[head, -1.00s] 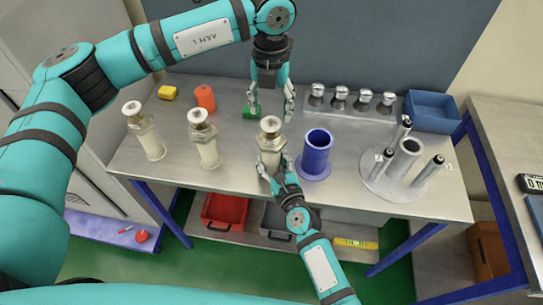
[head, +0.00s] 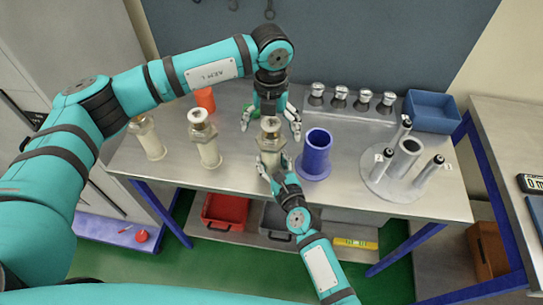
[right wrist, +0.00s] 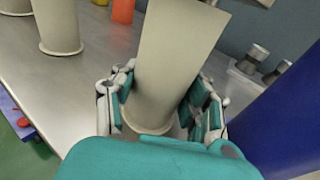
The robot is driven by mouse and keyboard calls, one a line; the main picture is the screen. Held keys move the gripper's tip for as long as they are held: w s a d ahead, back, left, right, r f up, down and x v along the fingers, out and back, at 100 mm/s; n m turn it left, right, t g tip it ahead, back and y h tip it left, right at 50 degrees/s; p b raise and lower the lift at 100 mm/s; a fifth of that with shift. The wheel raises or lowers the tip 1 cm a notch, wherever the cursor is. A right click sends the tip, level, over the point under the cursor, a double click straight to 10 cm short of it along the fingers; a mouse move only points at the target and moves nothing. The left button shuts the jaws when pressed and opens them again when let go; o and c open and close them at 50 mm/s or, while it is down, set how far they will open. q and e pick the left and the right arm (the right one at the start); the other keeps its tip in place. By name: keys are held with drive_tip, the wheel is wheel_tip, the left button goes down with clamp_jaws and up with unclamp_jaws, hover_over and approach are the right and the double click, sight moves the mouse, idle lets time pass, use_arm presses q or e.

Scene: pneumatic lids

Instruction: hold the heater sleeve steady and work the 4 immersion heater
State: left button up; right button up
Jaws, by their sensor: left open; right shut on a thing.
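A cream heater sleeve (head: 271,143) with a metal cap (head: 271,124) stands upright near the table's front edge. My right gripper (head: 274,166) is shut on its lower body. The right wrist view shows the sleeve (right wrist: 172,60) between the right gripper's fingers (right wrist: 165,105). My left gripper (head: 270,122) is open just above the cap, with a finger out to each side; I cannot tell if it touches. Two similar capped cream sleeves stand to the left, one near (head: 208,150) and one farther off (head: 150,140). I cannot read a number 4 on any piece.
A blue flanged cylinder (head: 316,155) stands close right of the held sleeve. Several metal knobs (head: 340,97) line a back rack beside a blue bin (head: 433,112). An orange object (head: 205,98) is behind.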

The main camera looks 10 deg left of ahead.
use_arm(q)
drive_tip(key=shift+f, duration=1.1)
drive_tip(key=c, duration=1.8)
drive_tip(key=shift+r, duration=0.1)
drive_tip(key=shift+c, duration=0.3)
